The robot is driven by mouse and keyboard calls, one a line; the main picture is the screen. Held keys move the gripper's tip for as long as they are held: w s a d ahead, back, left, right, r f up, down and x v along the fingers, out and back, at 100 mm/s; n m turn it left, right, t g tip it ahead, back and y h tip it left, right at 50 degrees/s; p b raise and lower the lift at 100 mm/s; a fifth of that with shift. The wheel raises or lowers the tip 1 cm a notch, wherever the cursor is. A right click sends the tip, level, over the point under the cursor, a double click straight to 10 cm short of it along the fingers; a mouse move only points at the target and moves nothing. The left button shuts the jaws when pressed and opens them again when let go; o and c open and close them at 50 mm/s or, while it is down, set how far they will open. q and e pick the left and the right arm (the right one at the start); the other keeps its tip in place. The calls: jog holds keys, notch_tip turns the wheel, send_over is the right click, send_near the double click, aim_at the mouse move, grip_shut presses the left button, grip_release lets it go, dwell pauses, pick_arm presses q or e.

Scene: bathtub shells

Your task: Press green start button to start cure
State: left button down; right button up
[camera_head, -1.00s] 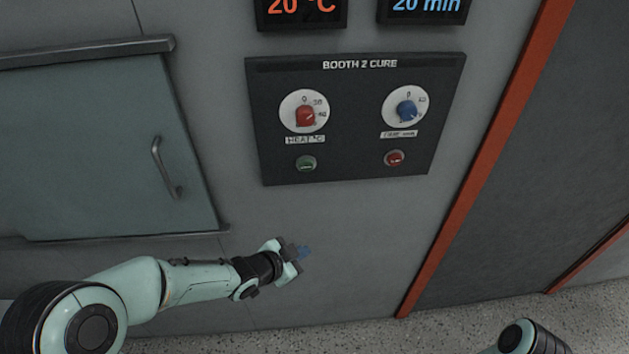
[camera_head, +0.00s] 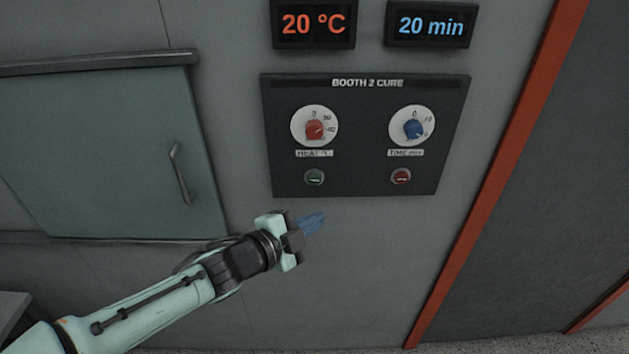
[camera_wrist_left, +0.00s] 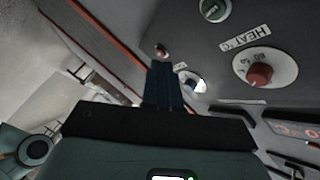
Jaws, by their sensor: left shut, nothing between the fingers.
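The green start button (camera_head: 314,177) sits at the lower left of the black "BOOTH 2 CURE" panel (camera_head: 366,185), under the red heat dial (camera_head: 314,129). It also shows at the top of the left wrist view (camera_wrist_left: 213,9). A red button (camera_head: 401,176) is at the panel's lower right, under the blue time dial (camera_head: 412,126). My left gripper (camera_head: 314,222) is shut and empty, its blue fingertips just below the panel and the green button. In the left wrist view the closed fingers (camera_wrist_left: 163,84) appear apart from the green button. My right gripper is not in view.
Displays above the panel read 20 °C (camera_head: 313,24) and 20 min (camera_head: 430,26). A grey-green door (camera_head: 100,150) with a handle (camera_head: 180,174) is at the left. An orange-red frame post (camera_head: 497,175) stands right of the panel. The wall below the panel is bare.

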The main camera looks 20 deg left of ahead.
aim_at(314, 180)
pick_arm(q)
jog(key=shift+w+a+p, duration=0.4)
jog(key=shift+w+p, duration=0.3)
jog(key=shift+w, duration=0.7)
jog(key=shift+w+a+p, duration=0.4)
jog(key=shift+w+p, duration=0.35)
jog(key=shift+w, duration=0.7)
jog(key=shift+w+a+p, duration=0.4)
jog(key=shift+w+p, duration=0.3)
jog(key=shift+w, duration=0.7)
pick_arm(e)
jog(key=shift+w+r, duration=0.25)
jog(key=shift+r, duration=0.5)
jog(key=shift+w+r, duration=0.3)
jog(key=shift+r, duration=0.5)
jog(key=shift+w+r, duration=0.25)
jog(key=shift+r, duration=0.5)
pick_arm(q)
jog(key=shift+w+a, duration=0.1)
jog(key=shift+w, duration=0.3)
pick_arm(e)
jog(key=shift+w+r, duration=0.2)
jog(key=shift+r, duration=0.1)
